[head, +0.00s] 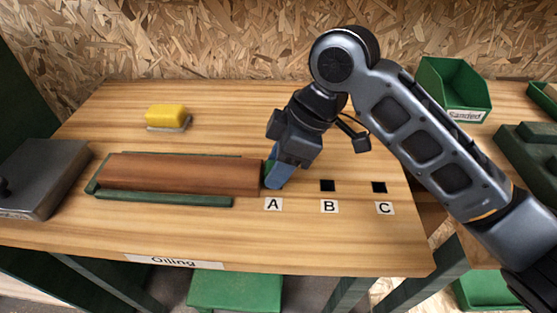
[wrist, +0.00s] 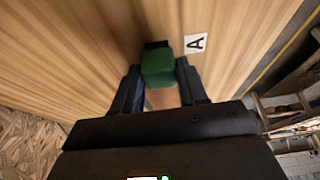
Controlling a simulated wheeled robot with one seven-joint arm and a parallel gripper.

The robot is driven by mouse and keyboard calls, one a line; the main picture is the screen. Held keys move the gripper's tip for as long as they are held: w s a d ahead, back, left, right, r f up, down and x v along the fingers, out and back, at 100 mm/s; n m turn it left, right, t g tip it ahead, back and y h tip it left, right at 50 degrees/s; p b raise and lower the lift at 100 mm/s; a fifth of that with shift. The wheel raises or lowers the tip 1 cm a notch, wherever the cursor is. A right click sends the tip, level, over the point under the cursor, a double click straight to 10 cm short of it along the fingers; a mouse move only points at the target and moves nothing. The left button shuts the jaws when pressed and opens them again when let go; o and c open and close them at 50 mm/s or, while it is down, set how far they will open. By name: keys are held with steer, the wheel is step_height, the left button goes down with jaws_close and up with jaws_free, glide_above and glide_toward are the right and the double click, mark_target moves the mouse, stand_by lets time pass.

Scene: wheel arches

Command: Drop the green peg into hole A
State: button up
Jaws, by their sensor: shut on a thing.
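The green peg (wrist: 158,68) is between the two fingers of my gripper (wrist: 160,90), which is shut on it. In the head view my gripper (head: 276,178) points down at the table just above the A label (head: 273,204), and only a sliver of the peg (head: 267,170) shows beside the blue finger. A dark square, hole A (wrist: 156,44), shows partly behind the peg in the wrist view, beside the A label (wrist: 196,44). In the head view hole A is hidden by the gripper. I cannot tell whether the peg's lower end is at the hole's mouth.
Open hole B (head: 327,186) and hole C (head: 379,187) lie to the right. A brown board on green rails (head: 180,174) ends close to the gripper's left. A yellow sponge (head: 165,115) and a grey box (head: 45,180) stand farther left. A green bin (head: 453,90) stands at the back right.

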steer(key=o, duration=1.2)
steer(key=v, duration=0.7)
steer(key=shift+d+r, duration=0.2)
steer(key=shift+r, duration=0.15)
steer(key=shift+s, duration=0.1)
